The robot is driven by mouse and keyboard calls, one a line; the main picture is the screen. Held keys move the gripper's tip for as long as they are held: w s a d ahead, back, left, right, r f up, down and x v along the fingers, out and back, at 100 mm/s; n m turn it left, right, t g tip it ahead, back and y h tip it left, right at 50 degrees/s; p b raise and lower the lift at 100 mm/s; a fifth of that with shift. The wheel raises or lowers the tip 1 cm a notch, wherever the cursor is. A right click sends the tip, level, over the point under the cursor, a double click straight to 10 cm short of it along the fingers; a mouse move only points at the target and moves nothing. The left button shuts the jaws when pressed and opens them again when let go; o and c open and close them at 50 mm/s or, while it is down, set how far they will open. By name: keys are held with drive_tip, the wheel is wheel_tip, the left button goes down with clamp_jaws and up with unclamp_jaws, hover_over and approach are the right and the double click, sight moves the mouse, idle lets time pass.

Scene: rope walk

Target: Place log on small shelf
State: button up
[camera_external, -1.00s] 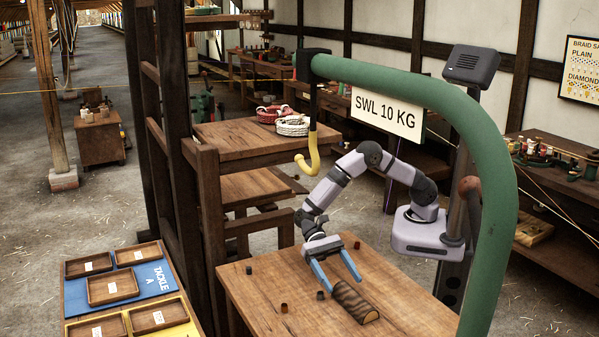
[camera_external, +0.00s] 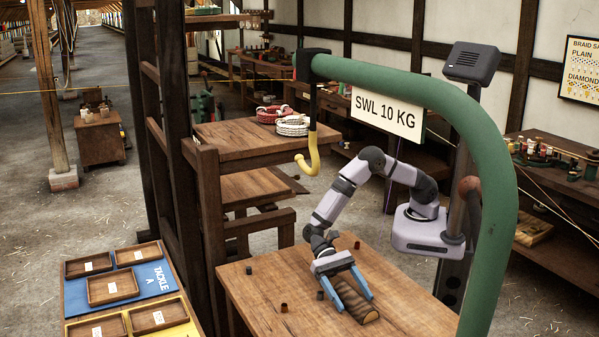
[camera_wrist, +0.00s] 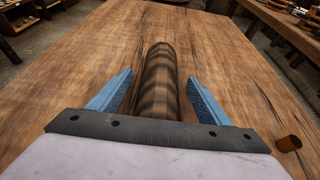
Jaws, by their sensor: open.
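The log (camera_external: 368,312) is a brown, banded half-round piece lying on the wooden table (camera_external: 262,300). In the wrist view the log (camera_wrist: 158,75) runs lengthwise between the two blue fingers. My gripper (camera_external: 353,300) is open, with one finger on each side of the log; in the wrist view gaps show beside both fingers (camera_wrist: 155,95). The log's near end is hidden under the gripper body. A small wooden shelf (camera_external: 252,187) stands behind the table at the left, below a higher shelf (camera_external: 240,138).
A yellow hook (camera_external: 310,155) hangs from the green curved arm (camera_external: 420,85) above the table. Small dark cups, one of them here (camera_external: 284,307), stand on the table. Coiled ropes (camera_external: 292,125) lie on the higher shelf. Labelled trays (camera_external: 112,287) are at the lower left.

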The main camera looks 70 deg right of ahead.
drive_tip(key=shift+c, duration=0.3)
drive_tip(key=c, duration=1.4)
drive_tip(key=shift+o, duration=0.2)
drive_tip(key=shift+r, duration=0.1)
